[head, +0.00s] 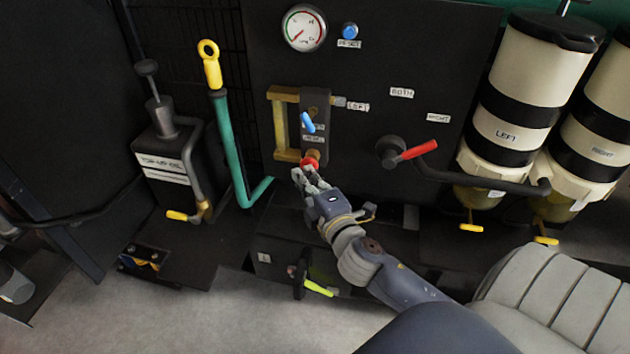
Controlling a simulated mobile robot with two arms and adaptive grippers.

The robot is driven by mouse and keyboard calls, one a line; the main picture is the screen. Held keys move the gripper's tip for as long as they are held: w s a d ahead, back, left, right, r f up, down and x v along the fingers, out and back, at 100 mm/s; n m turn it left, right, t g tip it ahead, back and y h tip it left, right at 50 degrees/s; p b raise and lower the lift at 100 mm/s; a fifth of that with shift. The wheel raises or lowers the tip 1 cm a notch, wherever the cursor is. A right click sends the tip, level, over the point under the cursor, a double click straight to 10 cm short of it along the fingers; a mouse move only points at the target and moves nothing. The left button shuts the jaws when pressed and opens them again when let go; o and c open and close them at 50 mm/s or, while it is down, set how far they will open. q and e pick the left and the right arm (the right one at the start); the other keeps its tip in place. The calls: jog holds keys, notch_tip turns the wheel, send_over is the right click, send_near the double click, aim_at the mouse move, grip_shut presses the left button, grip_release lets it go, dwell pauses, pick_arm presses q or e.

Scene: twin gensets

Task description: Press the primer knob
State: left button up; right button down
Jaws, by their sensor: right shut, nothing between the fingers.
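A small red knob (309,162) sits at the lower end of the dark block (317,100) with brass pipework, on the black panel. It looks like the primer knob, though its label cannot be read. My right gripper (303,174) is shut and empty, with its fingertips right at the knob's lower side. The fingertips cover part of the knob, and I cannot tell whether they touch it or how far it is pushed in. My left gripper is not in view.
A red-handled valve (390,152) is to the right, beside two filter canisters (517,95). A gauge (304,28) is above.

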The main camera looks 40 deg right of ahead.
jog(key=s+a, duration=0.2)
jog(key=s, duration=0.9)
jog(key=shift+s+r, duration=0.2)
jog(key=shift+r, duration=0.1)
jog(key=shift+a, duration=0.1)
